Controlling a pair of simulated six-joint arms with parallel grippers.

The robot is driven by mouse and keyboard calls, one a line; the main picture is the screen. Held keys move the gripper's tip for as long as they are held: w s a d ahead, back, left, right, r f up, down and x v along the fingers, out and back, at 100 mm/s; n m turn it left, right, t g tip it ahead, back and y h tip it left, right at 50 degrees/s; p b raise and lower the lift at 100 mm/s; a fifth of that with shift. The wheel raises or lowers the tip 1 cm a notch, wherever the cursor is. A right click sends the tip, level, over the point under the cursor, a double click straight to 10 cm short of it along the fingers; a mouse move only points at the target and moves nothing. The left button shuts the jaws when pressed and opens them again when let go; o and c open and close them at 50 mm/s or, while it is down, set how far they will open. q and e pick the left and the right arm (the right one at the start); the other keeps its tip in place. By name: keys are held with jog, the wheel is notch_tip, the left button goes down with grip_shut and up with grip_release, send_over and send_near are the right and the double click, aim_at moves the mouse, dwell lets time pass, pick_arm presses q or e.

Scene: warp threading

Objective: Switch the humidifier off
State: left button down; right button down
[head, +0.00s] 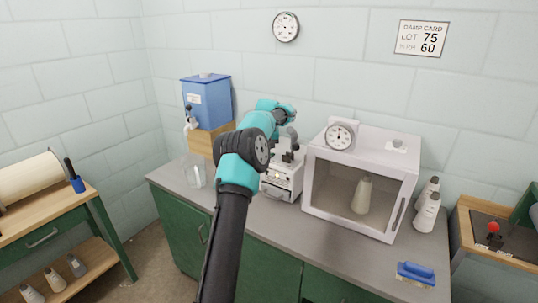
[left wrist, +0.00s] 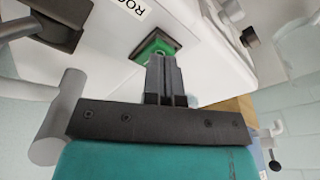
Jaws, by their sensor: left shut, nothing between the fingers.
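The humidifier appears to be the white box (head: 284,181) on the counter, partly hidden behind my arm; its white casing (left wrist: 215,58) fills much of the left wrist view. A green rocker switch (left wrist: 155,47) in a dark frame sits on the casing, showing green. My left gripper (left wrist: 165,72) is shut and empty, with its fingertips at the switch and covering part of it. I cannot tell whether they touch it. In the head view the fingertips are too small to make out. My right gripper is not in view.
A white cabinet (head: 402,172) with a cone inside and a dial (head: 340,135) on top stands right of the humidifier. A blue tank (head: 207,101) and a glass jar (head: 195,172) stand left. Cones (head: 427,212) and a blue-handled brush (head: 415,273) are at the right.

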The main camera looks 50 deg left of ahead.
pick_arm(q)
jog(key=shift+f, duration=0.65)
dwell(0.4)
jog(key=shift+r, duration=3.55)
jog(key=shift+r, duration=0.1)
